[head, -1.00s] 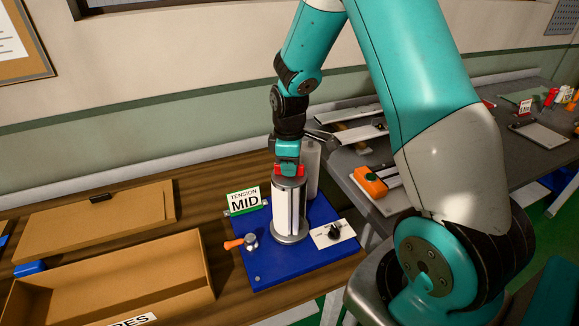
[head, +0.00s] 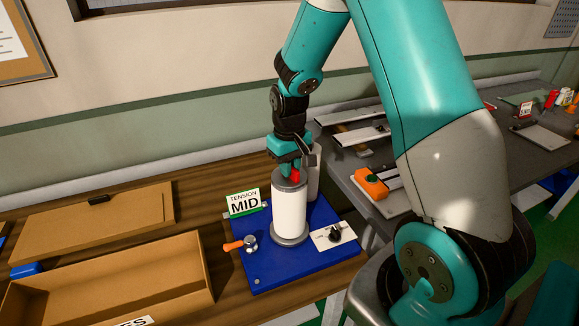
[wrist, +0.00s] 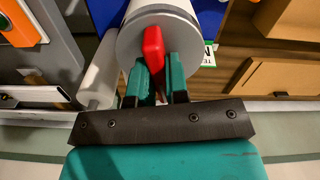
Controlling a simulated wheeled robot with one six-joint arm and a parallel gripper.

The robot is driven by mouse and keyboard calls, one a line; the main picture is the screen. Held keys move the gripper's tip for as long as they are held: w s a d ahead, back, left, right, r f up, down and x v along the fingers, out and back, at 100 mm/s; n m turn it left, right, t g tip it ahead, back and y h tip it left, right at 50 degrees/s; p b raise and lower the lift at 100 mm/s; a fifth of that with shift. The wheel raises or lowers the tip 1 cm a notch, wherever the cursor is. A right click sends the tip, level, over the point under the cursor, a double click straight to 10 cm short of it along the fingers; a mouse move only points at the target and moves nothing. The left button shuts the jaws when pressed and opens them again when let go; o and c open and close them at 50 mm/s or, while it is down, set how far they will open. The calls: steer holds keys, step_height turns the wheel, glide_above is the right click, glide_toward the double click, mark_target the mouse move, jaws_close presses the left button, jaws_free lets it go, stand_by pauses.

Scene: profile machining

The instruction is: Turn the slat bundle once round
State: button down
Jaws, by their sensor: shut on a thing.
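The slat bundle (head: 289,212) stands upright as a white cylinder between grey end discs on a blue base plate (head: 265,262). A red tab (head: 296,175) sticks up from its top disc. My gripper (head: 292,168) is above the bundle, shut on this red tab. In the wrist view the green fingers (wrist: 155,85) close on the red tab (wrist: 153,45), over the grey disc (wrist: 183,32). The bundle's plain white side faces the head camera; its far side is hidden.
A TENSION MID sign (head: 244,203) stands left of the bundle. An orange-handled lever (head: 240,244) and a black knob (head: 335,235) sit on the base plate. A pale roller (head: 314,175) stands close behind. An open wooden box (head: 115,282) lies at left.

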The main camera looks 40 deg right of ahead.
steer(key=shift+w+r+m, duration=0.1)
steer(key=shift+m, duration=0.5)
steer(key=c, duration=1.1)
jaws_free()
step_height(320, 180, up, 17)
steer(key=b, duration=0.3)
steer(key=shift+d+r, duration=0.1)
steer(key=shift+r, duration=0.1)
